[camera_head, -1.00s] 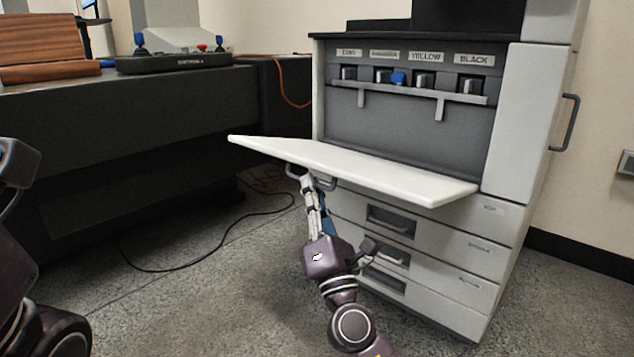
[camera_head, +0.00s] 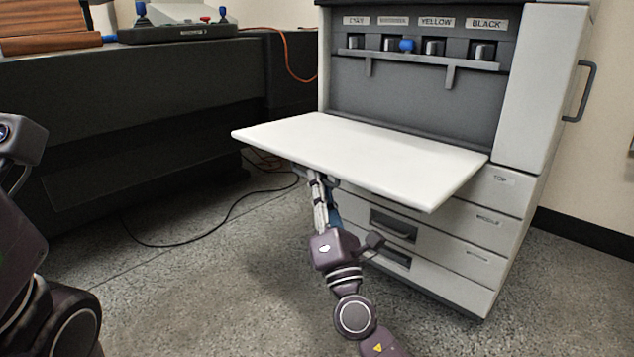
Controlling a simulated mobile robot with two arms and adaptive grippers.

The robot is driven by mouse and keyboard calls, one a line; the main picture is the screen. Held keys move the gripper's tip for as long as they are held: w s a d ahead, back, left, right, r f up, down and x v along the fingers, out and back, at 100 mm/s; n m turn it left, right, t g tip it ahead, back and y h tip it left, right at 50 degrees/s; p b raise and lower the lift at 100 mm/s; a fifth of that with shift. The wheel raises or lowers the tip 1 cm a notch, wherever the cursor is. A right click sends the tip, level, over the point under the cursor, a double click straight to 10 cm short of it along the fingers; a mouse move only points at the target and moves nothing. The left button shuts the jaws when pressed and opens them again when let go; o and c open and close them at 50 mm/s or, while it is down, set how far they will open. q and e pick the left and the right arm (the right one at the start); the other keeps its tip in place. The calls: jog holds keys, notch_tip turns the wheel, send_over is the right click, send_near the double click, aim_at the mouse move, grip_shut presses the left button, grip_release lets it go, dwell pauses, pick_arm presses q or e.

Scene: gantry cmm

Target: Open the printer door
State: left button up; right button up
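The printer (camera_head: 545,90) stands at the right with its front door (camera_head: 350,150) swung down. The door is a white panel that lies about level and sticks out toward me. Behind it the grey inside shows, with several labelled toner slots and one blue knob (camera_head: 407,45). My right gripper (camera_head: 317,180) reaches up from below to the underside of the door, near its left part. Its fingertips and the door's handle are hidden under the panel, so I cannot tell whether it grips. My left arm shows at the left edge; its gripper is out of view.
Drawers (camera_head: 440,240) sit below the door in the printer front. A long dark bench (camera_head: 130,100) with a machine base (camera_head: 178,32) stands at the left. A black cable (camera_head: 215,225) lies on the floor. The grey floor (camera_head: 200,310) in front is clear.

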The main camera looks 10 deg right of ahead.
jog(key=o, duration=0.3)
jog(key=shift+w+d+f, duration=0.1)
jog(key=shift+w+d, duration=0.1)
jog(key=shift+d, duration=0.2)
jog(key=shift+o, duration=0.2)
jog(key=shift+s+a, duration=0.1)
jog(key=shift+a, duration=0.05)
jog(key=shift+s, duration=0.15)
jog(key=a+v, duration=0.1)
jog(key=v, duration=1)
jog(key=shift+s+d+f, duration=0.25)
jog(key=shift+d+f, duration=0.1)
jog(key=shift+d, duration=0.1)
jog(key=shift+s, duration=0.1)
